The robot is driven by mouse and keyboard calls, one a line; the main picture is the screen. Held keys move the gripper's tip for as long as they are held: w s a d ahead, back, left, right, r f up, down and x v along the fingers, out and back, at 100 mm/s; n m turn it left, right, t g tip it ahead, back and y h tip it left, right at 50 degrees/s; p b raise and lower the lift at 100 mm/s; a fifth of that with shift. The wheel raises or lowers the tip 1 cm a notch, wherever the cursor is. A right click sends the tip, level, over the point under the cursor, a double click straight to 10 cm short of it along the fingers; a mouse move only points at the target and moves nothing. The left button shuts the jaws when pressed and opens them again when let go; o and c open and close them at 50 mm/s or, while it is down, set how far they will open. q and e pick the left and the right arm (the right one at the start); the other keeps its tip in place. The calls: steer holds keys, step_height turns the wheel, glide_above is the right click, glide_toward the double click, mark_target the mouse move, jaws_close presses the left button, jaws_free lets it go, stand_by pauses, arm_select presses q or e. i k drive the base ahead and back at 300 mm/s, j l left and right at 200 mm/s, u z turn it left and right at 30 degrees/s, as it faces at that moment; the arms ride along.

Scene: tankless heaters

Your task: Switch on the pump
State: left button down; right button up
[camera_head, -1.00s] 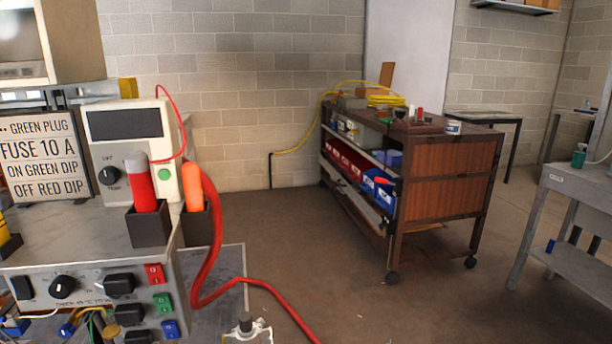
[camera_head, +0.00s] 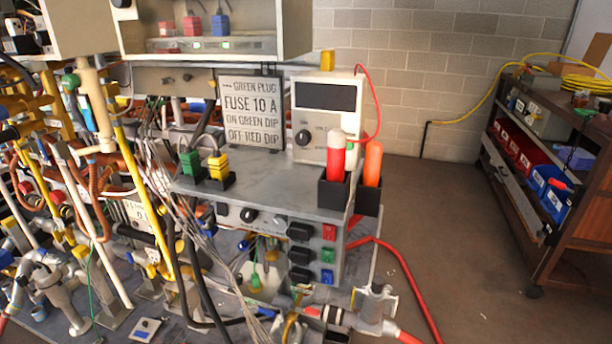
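No part labelled as a pump shows; I cannot tell which control belongs to it. A grey control box (camera_head: 270,200) stands in the middle with black knobs (camera_head: 250,215) on its front. At its right end are red (camera_head: 329,233), green (camera_head: 328,255) and blue (camera_head: 327,276) switches beside black handles (camera_head: 300,232). On top stands a white meter (camera_head: 312,95) with a dark display and a black dial (camera_head: 303,137). A sign (camera_head: 250,110) reads about a green plug, a 10 A fuse and green and red dips. Neither gripper is in view.
Dense pipes, valves and hoses (camera_head: 110,190) fill the left side. Red (camera_head: 337,158) and orange (camera_head: 372,165) handled probes stand in black holders. A red hose (camera_head: 410,285) runs over the floor.

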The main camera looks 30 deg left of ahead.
mark_target(222, 208)
steer(key=k+j+u, duration=0.15)
steer(key=j+u, duration=0.25)
steer(key=k+j+u, duration=0.15)
steer(key=u, duration=0.25)
steer(key=i+j+z, duration=0.1)
steer(key=j+z, duration=0.15)
steer(key=j, duration=0.2)
